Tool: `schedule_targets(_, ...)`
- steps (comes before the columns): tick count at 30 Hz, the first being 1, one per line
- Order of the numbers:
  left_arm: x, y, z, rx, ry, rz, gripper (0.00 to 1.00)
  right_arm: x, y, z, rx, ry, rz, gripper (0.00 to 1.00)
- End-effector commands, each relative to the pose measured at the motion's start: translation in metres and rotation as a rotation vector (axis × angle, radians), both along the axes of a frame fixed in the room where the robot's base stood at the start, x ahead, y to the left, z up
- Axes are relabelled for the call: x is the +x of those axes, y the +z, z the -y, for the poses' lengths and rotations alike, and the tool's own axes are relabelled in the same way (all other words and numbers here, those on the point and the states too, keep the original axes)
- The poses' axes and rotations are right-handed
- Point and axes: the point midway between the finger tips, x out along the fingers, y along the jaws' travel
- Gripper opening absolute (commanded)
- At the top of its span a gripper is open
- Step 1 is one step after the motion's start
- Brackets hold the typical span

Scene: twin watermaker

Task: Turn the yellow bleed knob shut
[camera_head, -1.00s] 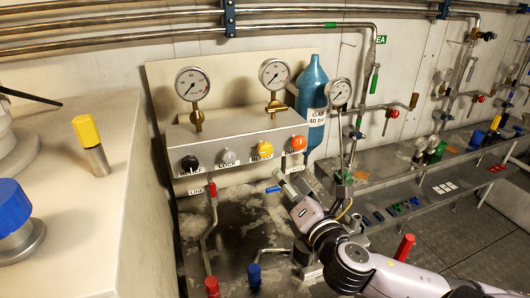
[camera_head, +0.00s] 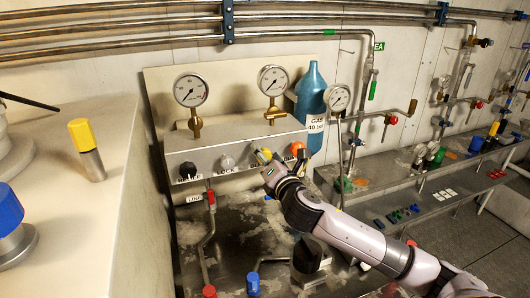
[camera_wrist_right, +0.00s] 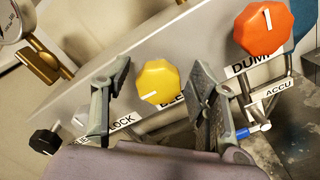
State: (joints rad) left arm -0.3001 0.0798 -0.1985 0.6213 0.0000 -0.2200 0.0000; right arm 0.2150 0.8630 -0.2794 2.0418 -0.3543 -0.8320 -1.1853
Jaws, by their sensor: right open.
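The yellow bleed knob (camera_wrist_right: 158,80) sits on the front of the grey valve box, above its partly hidden BLEED label. In the head view the right gripper (camera_head: 268,165) covers part of the yellow knob (camera_head: 262,156). My left gripper does not show.
The orange DUMP knob (camera_wrist_right: 263,28) is close on the right of my fingers. On the left are the grey LOCK knob (camera_head: 227,162) and the black knob (camera_head: 187,170). Gauges (camera_head: 273,80) stand above the box. Red-handled and blue-handled pipes are below.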

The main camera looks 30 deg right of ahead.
Motion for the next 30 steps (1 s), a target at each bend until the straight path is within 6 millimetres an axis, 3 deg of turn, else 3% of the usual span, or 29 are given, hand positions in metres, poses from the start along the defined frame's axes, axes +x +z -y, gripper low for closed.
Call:
schedule_targets(11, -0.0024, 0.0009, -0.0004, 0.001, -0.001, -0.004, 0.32, 0.0062, -0.0003, 0.0015, -0.001, 0.0, 0.0, 0.54)
schedule_targets(30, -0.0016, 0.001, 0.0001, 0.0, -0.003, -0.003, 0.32, 0.0059, -0.0003, 0.0016, -0.001, 0.0, 0.0, 0.12)
